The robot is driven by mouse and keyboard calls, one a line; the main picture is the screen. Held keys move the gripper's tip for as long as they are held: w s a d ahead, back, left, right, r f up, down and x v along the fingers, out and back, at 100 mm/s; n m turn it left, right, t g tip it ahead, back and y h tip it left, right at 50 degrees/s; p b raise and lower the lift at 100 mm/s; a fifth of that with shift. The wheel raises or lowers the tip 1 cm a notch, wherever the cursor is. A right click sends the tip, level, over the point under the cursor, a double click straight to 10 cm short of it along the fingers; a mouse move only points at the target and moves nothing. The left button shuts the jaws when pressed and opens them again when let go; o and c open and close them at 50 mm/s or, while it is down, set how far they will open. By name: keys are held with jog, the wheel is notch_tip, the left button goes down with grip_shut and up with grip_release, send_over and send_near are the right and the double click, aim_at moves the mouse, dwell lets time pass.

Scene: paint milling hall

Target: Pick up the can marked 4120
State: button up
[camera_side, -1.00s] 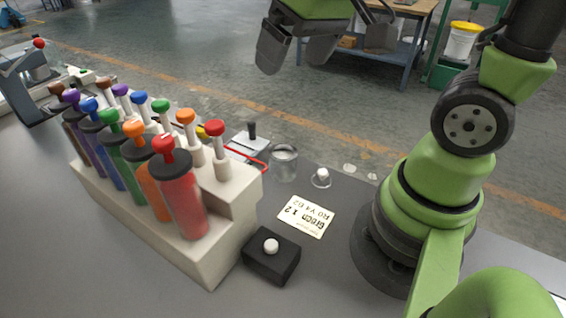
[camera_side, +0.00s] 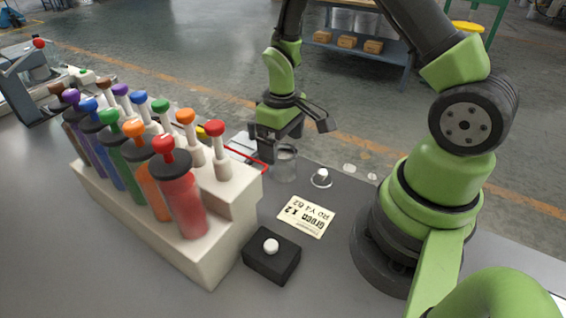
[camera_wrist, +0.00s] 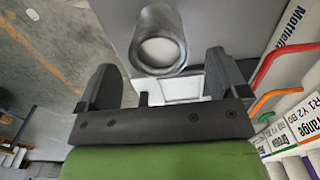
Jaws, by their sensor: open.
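No marking 4120 can be read in either view. A grey, see-through-looking cup or can (camera_side: 286,168) stands on the grey bench, right of the syringe rack. In the wrist view a grey open-topped cylinder (camera_wrist: 158,42), likely the same vessel, shows with a pale inside, just beyond and between my finger tips. My gripper (camera_side: 280,145) points down behind the vessel, partly overlapping it in the side view. In the wrist view my gripper (camera_wrist: 163,75) is open, with nothing held between its fingers.
A cream rack (camera_side: 243,205) of coloured syringes fills the left of the bench. A black box with a white knob (camera_side: 271,255), a recipe card (camera_side: 306,216) and a small white-knobbed item (camera_side: 321,178) lie nearby. A red strip (camera_side: 250,159) runs close to my gripper.

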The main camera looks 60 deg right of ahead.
aim_at(283, 160)
jog(key=shift+s+f, duration=0.1)
jog(key=shift+f, duration=2.6)
jog(key=c, duration=1.1)
jog(key=shift+r, duration=0.1)
